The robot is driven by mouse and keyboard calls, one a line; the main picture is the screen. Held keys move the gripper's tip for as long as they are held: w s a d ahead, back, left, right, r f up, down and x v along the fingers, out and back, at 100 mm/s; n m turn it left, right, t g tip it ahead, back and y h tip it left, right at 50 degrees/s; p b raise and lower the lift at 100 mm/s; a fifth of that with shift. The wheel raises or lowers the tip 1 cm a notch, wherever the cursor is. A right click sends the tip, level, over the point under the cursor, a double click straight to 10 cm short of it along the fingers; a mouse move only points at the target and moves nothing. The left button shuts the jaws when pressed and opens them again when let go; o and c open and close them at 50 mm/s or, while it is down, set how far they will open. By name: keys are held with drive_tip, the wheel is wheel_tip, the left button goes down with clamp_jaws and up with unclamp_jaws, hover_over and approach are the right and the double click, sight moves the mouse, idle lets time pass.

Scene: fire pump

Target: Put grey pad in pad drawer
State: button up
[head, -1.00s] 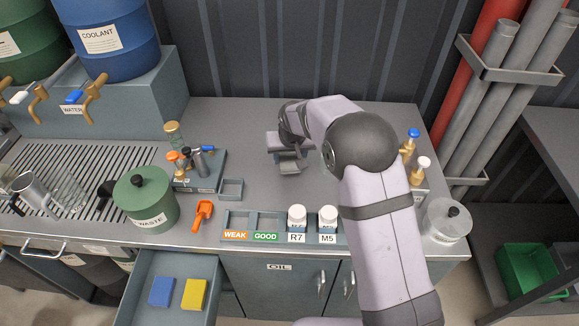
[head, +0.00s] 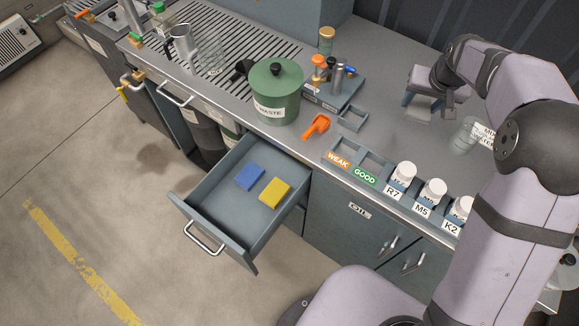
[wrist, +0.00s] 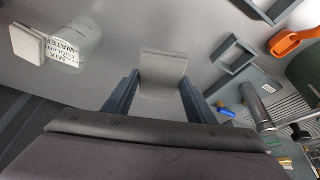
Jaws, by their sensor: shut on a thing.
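My gripper (head: 421,104) is at the back of the counter, pointing down, shut on the grey pad (head: 419,111). In the wrist view the pad (wrist: 163,72) is a flat, pale grey piece between the two blue-grey fingers. I cannot tell how far it is above the counter. The pad drawer (head: 228,198) is pulled open below the counter's front edge, left of and nearer than my gripper. A blue pad (head: 250,177) and a yellow pad (head: 275,193) lie side by side in it, with bare floor beside them.
Along the counter front stand white bottles R7 (head: 404,173), M5 (head: 431,191) and K2 (head: 460,208). The green waste pot (head: 275,95), an orange scoop (head: 316,126) and a small square tray (head: 353,118) lie between gripper and drawer. A clear mix-water jug (head: 465,137) stands close to my gripper.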

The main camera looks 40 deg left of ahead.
drive_tip(key=s+a+n+g+y+b, duration=0.1)
drive_tip(key=s+a+n+g+y, duration=0.1)
drive_tip(key=s+a+n, duration=0.85)
drive_tip(key=n+g+h+b, duration=0.4)
drive_tip(key=n+g+b, duration=0.3)
drive_tip(key=n+b, duration=1.4)
hover_over(248, 227)
drive_tip(key=w, duration=0.1)
wheel_tip(248, 227, down, 18)
drive_tip(key=shift+w+f+n+p, duration=0.2)
drive_tip(key=shift+n+p, duration=0.15)
drive_tip(key=shift+p, duration=0.05)
drive_tip(key=shift+f, duration=4.95)
